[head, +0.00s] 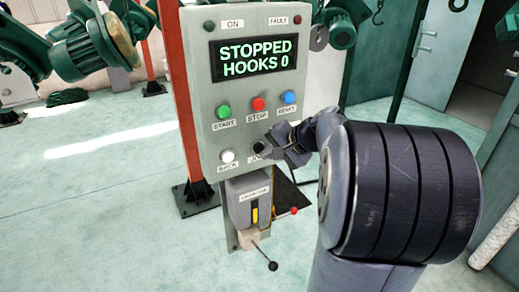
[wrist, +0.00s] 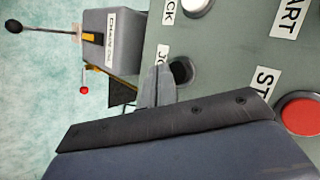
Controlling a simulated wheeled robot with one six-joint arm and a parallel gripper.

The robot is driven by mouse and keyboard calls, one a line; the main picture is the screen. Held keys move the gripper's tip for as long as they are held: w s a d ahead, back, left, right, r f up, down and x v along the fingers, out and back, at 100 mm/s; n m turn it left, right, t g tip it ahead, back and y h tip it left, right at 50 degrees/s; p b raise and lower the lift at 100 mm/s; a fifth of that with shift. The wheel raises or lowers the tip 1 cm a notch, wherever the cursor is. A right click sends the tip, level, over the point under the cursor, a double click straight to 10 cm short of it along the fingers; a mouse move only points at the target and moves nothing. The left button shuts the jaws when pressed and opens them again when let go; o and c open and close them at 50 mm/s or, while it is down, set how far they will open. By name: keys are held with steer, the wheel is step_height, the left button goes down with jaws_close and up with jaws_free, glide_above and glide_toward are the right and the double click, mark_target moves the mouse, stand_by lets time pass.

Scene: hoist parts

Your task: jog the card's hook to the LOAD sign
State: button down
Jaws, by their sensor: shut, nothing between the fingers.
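The grey control panel (head: 207,75) faces me in the head view. Its display (head: 253,54) reads "STOPPED HOOKS 0". The dark JOG button (head: 258,147) is at the lower right of the panel, its label partly covered. In the wrist view the dark button (wrist: 182,70) shows beside my fingertips. My gripper (head: 270,151) is shut and empty, with its tips (wrist: 158,80) close to the JOG button; I cannot tell whether they touch it. I cannot make out the card, its hook or the LOAD sign.
START (head: 223,111), STOP (head: 258,103), RESET (head: 289,97) and the white BACK button (head: 227,156) are near the gripper. A lever box (head: 249,200) hangs below, its black-knobbed lever (head: 272,266) sticking out. A red post (head: 176,80) stands at left. Floor on the left is open.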

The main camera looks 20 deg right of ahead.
steer(key=shift+w, duration=0.15)
stand_by(0.4)
steer(key=shift+w, duration=0.3)
